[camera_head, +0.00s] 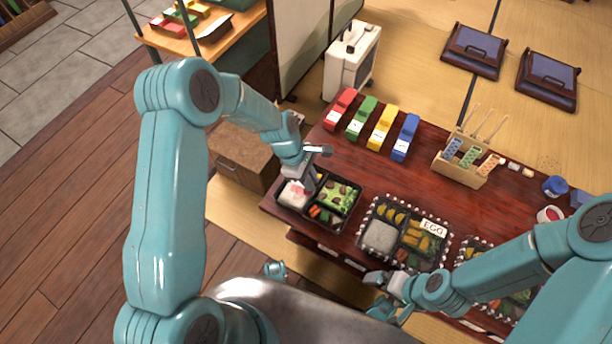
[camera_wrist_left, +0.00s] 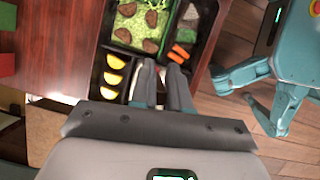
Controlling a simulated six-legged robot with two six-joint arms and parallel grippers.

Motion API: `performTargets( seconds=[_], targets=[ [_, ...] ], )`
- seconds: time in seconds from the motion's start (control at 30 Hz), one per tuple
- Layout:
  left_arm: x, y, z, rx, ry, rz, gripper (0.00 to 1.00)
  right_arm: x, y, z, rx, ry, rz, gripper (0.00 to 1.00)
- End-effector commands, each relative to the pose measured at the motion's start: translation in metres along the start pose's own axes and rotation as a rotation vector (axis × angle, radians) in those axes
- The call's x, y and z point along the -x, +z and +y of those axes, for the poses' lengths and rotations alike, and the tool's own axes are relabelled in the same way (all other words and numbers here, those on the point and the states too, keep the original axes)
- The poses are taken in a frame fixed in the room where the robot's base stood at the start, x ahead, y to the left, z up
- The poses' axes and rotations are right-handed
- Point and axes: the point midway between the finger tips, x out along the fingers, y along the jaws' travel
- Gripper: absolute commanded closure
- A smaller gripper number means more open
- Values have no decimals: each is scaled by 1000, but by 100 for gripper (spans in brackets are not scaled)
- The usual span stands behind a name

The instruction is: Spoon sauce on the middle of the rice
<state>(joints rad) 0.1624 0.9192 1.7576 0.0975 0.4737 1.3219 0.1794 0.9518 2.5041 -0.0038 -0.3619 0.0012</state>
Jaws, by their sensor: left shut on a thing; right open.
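A black bento box (camera_head: 331,222) at the table's left front holds white rice (camera_head: 292,196) with a pinkish patch on it, in its left compartment. My left gripper (camera_head: 312,172) is shut, low above this box beside the rice. In the left wrist view my left gripper (camera_wrist_left: 160,78) points at the box (camera_wrist_left: 208,38), and the rice is not clearly seen. What it grips is too small and hidden to make out; I cannot identify a spoon. My right gripper (camera_head: 378,292) is open and empty near the front edge, below a second bento. No sauce is clearly recognisable.
A third bento is partly behind my right arm. Coloured boxes (camera_head: 380,128), a wooden holder (camera_head: 462,168), a blue pot (camera_head: 555,186) and a red-topped pot (camera_head: 548,214) stand behind.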

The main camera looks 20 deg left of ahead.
Motion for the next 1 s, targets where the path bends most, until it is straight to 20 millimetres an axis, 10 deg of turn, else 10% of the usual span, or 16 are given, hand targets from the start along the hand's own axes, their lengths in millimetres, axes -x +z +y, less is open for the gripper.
performTargets(
  seconds=[1.0],
  targets=[
    [55, 24, 0, 0, -1, 0, 100, 48, 1, -17, 0, 0, 0, 0]
  ],
)
